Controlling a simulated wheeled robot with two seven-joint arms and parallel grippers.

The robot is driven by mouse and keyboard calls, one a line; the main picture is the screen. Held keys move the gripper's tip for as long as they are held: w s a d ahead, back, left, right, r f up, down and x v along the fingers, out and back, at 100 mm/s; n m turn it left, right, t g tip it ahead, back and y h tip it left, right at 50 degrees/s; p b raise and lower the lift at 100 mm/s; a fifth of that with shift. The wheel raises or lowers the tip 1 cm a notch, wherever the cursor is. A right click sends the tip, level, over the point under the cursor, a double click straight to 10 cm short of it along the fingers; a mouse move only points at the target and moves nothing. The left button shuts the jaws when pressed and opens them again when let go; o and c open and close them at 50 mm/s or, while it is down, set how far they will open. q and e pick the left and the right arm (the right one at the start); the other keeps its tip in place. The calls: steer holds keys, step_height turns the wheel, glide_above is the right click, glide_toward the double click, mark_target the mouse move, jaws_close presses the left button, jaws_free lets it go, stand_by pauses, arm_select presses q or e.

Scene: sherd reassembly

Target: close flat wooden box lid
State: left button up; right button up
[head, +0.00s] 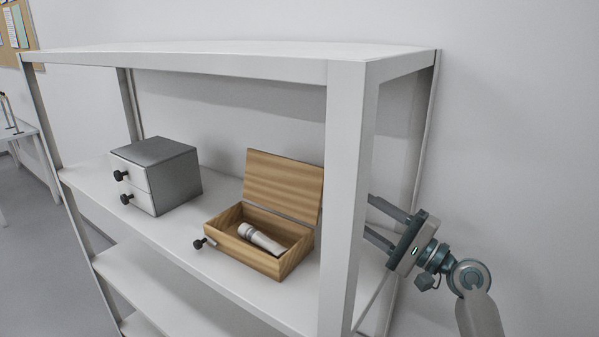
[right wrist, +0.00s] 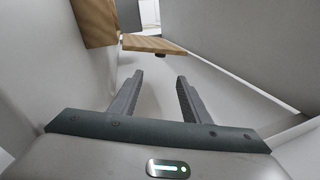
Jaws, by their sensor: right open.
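The flat wooden box (head: 262,254) stands on the white shelf with its lid (head: 284,186) raised, leaning slightly back. A dark knob (head: 199,243) sticks out at the box's front left. A pale cylindrical object (head: 261,238) lies inside. In the right wrist view the lid (right wrist: 96,22) and box (right wrist: 153,43) show ahead at the upper left. My right gripper (head: 368,216) reaches in from the right side of the shelf, behind the front post. Its jaws also show in the right wrist view (right wrist: 160,78), open and empty, apart from the box. My left gripper is not in view.
A grey cabinet (head: 175,178) with two white drawers and black knobs stands left of the box. The white front post (head: 346,200) of the shelf unit stands between the box and my right gripper. The shelf board (head: 222,268) is bare in front of the box.

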mark_target(300, 172)
steer(key=p+x, duration=0.4)
steer(key=x, duration=1.2)
steer(key=shift+r, duration=0.2)
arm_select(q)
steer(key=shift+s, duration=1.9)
arm_select(e)
steer(key=shift+w+a+r, duration=0.1)
steer(key=shift+w+a, duration=0.3)
steer(key=shift+a, duration=0.2)
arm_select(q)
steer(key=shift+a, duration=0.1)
arm_select(e)
jaws_close()
